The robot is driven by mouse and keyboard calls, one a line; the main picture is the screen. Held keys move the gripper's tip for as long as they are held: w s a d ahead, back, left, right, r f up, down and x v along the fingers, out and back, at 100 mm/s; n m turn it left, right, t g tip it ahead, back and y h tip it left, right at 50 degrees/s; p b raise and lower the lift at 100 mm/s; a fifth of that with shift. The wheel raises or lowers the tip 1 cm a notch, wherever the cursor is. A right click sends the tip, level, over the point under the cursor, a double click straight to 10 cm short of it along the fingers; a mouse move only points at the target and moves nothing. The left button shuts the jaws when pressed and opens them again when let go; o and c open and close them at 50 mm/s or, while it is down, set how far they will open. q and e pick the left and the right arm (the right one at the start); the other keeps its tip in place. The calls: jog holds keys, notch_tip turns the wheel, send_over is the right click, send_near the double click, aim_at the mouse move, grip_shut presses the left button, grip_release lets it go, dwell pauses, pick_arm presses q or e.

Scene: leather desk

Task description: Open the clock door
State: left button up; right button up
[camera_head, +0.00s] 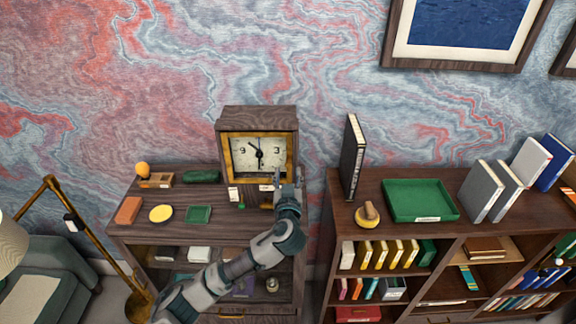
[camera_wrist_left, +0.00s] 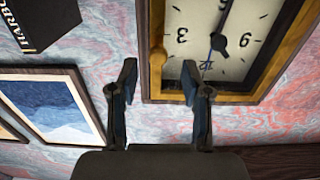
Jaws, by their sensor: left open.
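A dark wooden clock (camera_head: 258,115) stands on the left cabinet against the wall. Its gold-framed door (camera_head: 227,160) looks closed over a cream dial with black hands. In the left wrist view the clock appears upside down, and a round golden knob (camera_wrist_left: 157,57) sits on the door frame near the 3 side. My left gripper (camera_head: 287,184) is in front of the clock's lower right in the head view. In the wrist view its open fingers (camera_wrist_left: 159,80) appear on either side of the knob; I cannot tell whether they touch it. The knob is not distinguishable in the head view. My right gripper is not in view.
The left cabinet top (camera_head: 225,232) holds a green tray (camera_head: 198,214), a yellow dish (camera_head: 160,213) and a brick-coloured block (camera_head: 128,210). A black book (camera_head: 352,157) stands upright on the right cabinet, beside a large green tray (camera_head: 420,199). A gap separates the cabinets.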

pick_arm(q)
jog(key=shift+w+d, duration=0.15)
jog(key=shift+w, duration=0.6)
jog(key=shift+w+d, duration=0.15)
jog(key=shift+w, duration=0.55)
jog(key=shift+a, duration=0.15)
jog(key=shift+c, duration=0.7)
grip_shut()
jog(key=shift+s+f, duration=0.1)
